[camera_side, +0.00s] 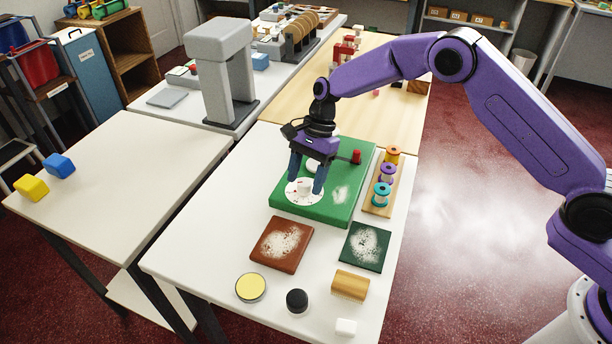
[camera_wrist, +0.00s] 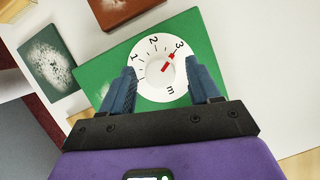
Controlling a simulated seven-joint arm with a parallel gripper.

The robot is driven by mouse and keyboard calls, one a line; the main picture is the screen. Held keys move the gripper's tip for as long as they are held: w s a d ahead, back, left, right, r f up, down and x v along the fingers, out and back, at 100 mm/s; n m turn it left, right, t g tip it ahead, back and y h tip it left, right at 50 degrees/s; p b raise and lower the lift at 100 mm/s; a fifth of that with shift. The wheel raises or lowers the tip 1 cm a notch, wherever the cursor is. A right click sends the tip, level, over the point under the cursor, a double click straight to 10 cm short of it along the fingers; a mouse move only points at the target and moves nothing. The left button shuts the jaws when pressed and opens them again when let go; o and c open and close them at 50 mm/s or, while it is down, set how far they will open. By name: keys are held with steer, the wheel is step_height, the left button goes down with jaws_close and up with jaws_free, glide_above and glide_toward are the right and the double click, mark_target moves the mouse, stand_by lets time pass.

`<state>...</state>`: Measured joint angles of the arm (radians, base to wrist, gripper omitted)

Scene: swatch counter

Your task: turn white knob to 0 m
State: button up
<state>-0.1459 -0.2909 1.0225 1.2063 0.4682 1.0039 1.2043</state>
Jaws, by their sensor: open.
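The white knob (camera_wrist: 157,76) sits at the middle of a round white dial (camera_wrist: 150,47) in the wrist view. A red line on the knob points to the upper right, toward a red mark by the 3. The figures 1, 2, 3 and the letter m show; I see no 0, and my fingers cover parts of the rim. The dial (camera_side: 293,197) lies on a green board (camera_side: 335,212) in the side view. My gripper (camera_wrist: 161,68) is open, with its blue fingers on either side of the knob, apart from it. It also shows over the dial in the side view (camera_side: 306,184).
A red knob (camera_side: 356,156) stands on the board's far right. A rack of spools (camera_side: 384,190) is right of the board. A brown tile (camera_side: 267,252) and a dark green tile (camera_side: 352,245) lie in front, with a wooden block (camera_side: 350,286) nearer the edge.

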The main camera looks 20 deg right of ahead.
steer(key=shift+f, duration=0.1)
steer(key=c, duration=1)
